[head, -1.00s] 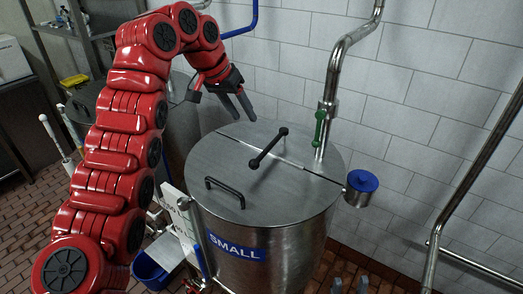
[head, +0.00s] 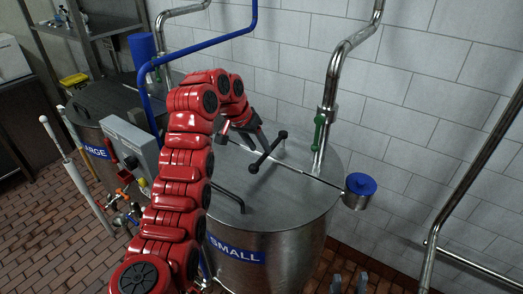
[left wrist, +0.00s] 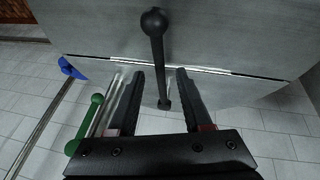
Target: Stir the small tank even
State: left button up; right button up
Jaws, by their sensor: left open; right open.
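The small tank (head: 290,215) is a steel drum with a blue SMALL label and a flat lid. A black stirring bar (head: 267,152) with ball ends stands over the lid's seam; it also shows in the left wrist view (left wrist: 158,60). My left gripper (head: 262,143) is open above the lid, beside the bar's far part. In the left wrist view, the bar's lower ball appears between the open fingers (left wrist: 158,95); contact cannot be told. My right gripper's fingertips (head: 349,284) show apart and empty at the bottom edge, in front of the tank.
A steel pipe with a green valve lever (head: 318,133) rises behind the lid. A blue-topped cup (head: 361,186) hangs on the right rim. A black loop handle (head: 226,196) is on the lid's near left. The large tank (head: 92,130) and a grey control box (head: 130,145) stand left.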

aim_at(264, 154)
pick_arm(q)
jog(key=shift+x, duration=1.55)
jog(key=shift+s+r, duration=0.1)
grip_shut()
